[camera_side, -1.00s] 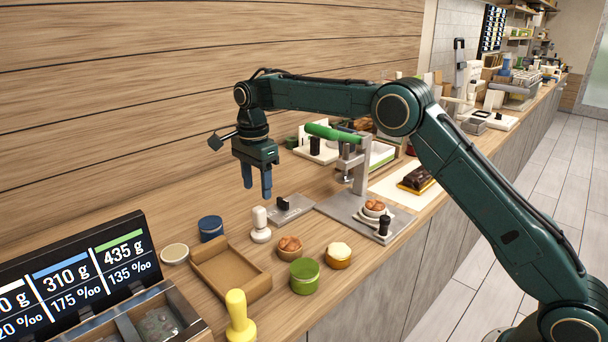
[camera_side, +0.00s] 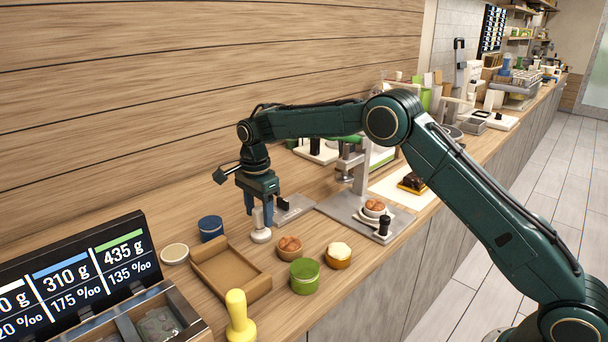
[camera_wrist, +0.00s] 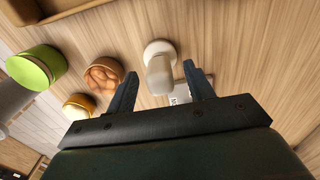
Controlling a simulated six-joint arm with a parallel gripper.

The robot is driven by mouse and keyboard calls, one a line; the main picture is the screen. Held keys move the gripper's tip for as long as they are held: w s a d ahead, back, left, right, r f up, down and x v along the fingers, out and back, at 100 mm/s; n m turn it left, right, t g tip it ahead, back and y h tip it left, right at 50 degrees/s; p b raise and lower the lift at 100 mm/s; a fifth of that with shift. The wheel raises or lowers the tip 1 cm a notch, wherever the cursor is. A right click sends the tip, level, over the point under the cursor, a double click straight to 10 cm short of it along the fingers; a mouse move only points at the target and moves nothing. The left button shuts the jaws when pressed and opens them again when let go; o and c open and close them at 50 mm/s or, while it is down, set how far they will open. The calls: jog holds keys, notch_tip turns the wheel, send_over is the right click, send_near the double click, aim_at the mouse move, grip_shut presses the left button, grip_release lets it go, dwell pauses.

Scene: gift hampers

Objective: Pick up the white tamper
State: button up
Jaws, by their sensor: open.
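The white tamper (camera_side: 260,234) stands upright on the wooden counter, right of the dark blue jar. My gripper (camera_side: 259,212) is low over it, pointing down, with its fingers apart around the tamper's upper part. In the wrist view the white tamper (camera_wrist: 160,72) shows its round base and handle, with the handle end between the two open fingers of my gripper (camera_wrist: 157,80). I cannot tell whether either finger touches it.
A cardboard tray (camera_side: 228,268), a dark blue jar (camera_side: 210,228) and a bowl of brown items (camera_side: 289,248) stand close by. A green jar (camera_side: 304,276) and a yellow tamper (camera_side: 239,316) are nearer the front. A grey press stand (camera_side: 345,212) is to the right.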

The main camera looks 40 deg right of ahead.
jog(key=shift+f, duration=1.1)
grip_shut()
jog(key=shift+r, duration=0.2)
notch_tip(320, 180, up, 20)
jog(key=shift+f, duration=0.25)
jog(key=shift+r, duration=0.1)
dwell(0.7)
